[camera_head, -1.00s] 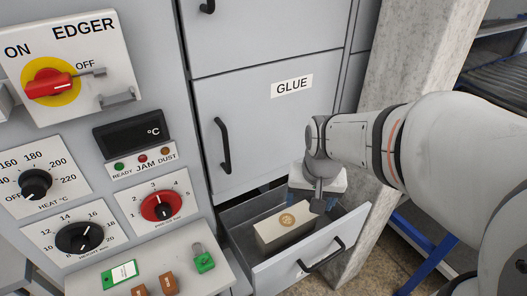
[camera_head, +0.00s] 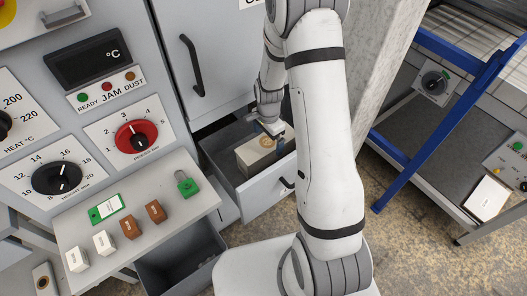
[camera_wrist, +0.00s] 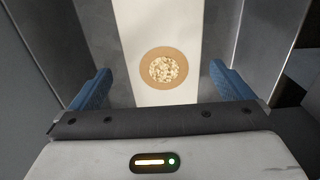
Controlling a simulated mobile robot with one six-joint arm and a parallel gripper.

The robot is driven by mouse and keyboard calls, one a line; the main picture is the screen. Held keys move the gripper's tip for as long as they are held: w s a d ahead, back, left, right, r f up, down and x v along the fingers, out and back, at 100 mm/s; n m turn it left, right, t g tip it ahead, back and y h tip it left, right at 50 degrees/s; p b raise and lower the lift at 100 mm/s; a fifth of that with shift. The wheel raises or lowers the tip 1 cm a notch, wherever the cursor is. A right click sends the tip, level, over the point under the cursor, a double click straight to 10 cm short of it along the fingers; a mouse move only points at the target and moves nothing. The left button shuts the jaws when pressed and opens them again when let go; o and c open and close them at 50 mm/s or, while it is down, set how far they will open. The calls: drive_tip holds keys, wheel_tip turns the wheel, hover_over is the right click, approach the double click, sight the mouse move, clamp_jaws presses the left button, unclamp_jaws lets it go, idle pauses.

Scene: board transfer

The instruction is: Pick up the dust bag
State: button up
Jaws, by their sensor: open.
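The dust bag (camera_head: 252,155) is a pale, box-shaped bag with a round tan collar. It lies in the open drawer (camera_head: 268,192) of the grey cabinet. In the wrist view the bag (camera_wrist: 158,25) runs up the middle, its collar ring around a speckled opening. My gripper (camera_wrist: 160,88) is open, with one blue finger on each side of the bag and gaps between. In the head view my gripper (camera_head: 274,130) is low over the bag's far end, partly hidden by my arm. Whether the fingers reach down beside the bag is unclear.
Drawer walls (camera_wrist: 228,35) stand close on both sides of the bag. A ledge (camera_head: 190,215) at left holds a green padlock (camera_head: 187,184), a green tag (camera_head: 106,208) and small blocks.

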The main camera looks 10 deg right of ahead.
wheel_tip(320, 180, down, 7)
drive_tip(key=shift+w+f, duration=0.1)
drive_tip(key=shift+f, duration=0.1)
idle(0.3)
drive_tip(key=shift+c, duration=0.2)
drive_tip(key=c, duration=1.3)
drive_tip(key=shift+r, duration=0.15)
